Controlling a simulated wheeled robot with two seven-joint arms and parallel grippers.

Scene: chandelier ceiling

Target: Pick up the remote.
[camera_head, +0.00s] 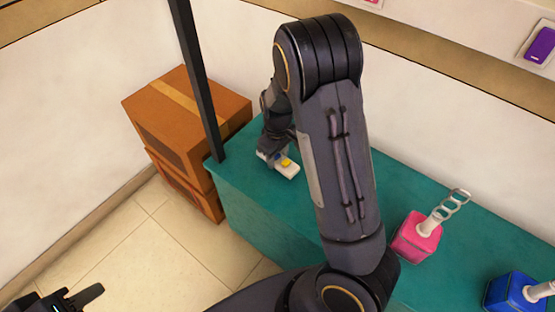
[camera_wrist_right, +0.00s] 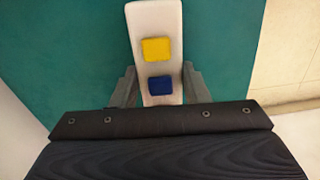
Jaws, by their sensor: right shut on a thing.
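The remote (camera_head: 291,171) is white with a yellow button and a blue button. It is at the left end of the teal counter, and I cannot tell whether it touches the top. It also shows upright in the right wrist view (camera_wrist_right: 158,20), with the blue button low between the fingers. My right gripper (camera_wrist_right: 158,84) is shut on the remote, one grey finger on each side. In the head view my right arm hides part of this gripper. My left gripper (camera_head: 75,298) is at the bottom left corner, partly cut off, away from the counter.
The teal counter (camera_head: 240,178) runs to the right. A pink block (camera_head: 416,238) with a ringed handle and a blue block (camera_head: 512,294) stand on it. Stacked brown boxes (camera_head: 180,120) and a black post (camera_head: 197,80) stand by its left end. Tiled floor is clear at lower left.

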